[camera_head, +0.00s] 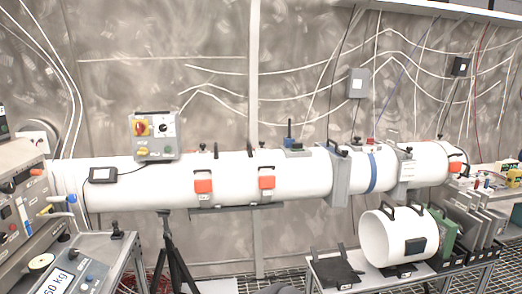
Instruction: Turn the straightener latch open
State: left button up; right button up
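A long white tube (120,190) runs across the view along the back wall. Two orange latches sit on its front side, a left one (203,186) and a right one (267,182), each on a grey clamp band. Another small orange part (455,167) is at the tube's right end. I cannot tell which of these is the straightener latch, and no readable label settles it. Both orange latches look alike, and their open or closed state is too small to tell. Neither of my grippers is in view, and nothing touches the latches.
A control box (155,137) stands on the tube. A separate white cylinder with handles (385,240) rests on a low table at right. A tripod (175,255) stands under the tube. Instrument panels (75,270) fill the lower left. The space before the latches looks clear.

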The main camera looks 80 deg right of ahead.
aim_at(344, 152)
jog(key=z, duration=3.35)
